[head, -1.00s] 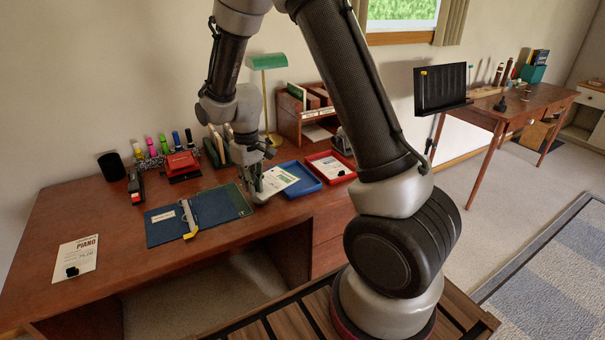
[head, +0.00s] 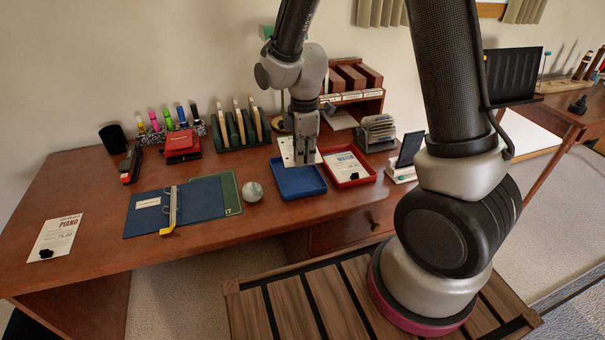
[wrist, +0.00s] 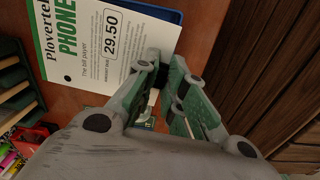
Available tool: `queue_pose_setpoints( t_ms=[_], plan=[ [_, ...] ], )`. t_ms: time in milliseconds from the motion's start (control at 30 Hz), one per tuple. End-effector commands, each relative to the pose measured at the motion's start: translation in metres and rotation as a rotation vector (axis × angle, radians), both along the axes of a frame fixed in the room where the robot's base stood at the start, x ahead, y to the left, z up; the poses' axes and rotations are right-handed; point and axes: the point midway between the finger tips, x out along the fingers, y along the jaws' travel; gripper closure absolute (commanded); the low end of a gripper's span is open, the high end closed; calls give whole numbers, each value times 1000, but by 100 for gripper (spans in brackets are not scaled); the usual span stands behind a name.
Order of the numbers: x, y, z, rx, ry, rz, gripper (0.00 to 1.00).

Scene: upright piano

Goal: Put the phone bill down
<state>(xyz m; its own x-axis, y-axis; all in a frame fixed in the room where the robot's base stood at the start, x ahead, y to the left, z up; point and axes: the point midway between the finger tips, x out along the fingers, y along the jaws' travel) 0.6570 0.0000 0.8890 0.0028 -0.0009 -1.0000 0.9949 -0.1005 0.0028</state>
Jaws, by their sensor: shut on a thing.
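The phone bill (head: 288,149) is a white sheet; the wrist view shows its green PHONE heading and the amount 29.50 (wrist: 108,45). My gripper (head: 304,154) is shut on the bill's edge, with a small black piece between the fingertips in the wrist view (wrist: 156,75). In the head view the bill shows at the back edge of the blue tray (head: 299,182), partly hidden by my fingers. I cannot tell whether it touches the tray. The blue tray's visible floor is bare. A blue edge also shows beside the bill in the wrist view (wrist: 150,9).
A red tray (head: 349,180) with a paper stands right of the blue one. A glass ball (head: 252,191) and a blue folder (head: 203,198) lie left. A green rack (head: 240,134) and wooden organizer (head: 352,95) stand behind. A phone stand (head: 403,165) is at right.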

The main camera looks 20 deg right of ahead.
Motion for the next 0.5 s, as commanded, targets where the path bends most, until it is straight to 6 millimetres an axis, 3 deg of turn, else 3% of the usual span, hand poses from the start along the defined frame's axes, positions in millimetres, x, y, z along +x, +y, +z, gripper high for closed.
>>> queue_pose_setpoints(
  t_ms=[167,500],
  plan=[
    [0,0,-4,0,1,85,100],
    [-1,0,-57,-1,3,101,100]
  ],
)
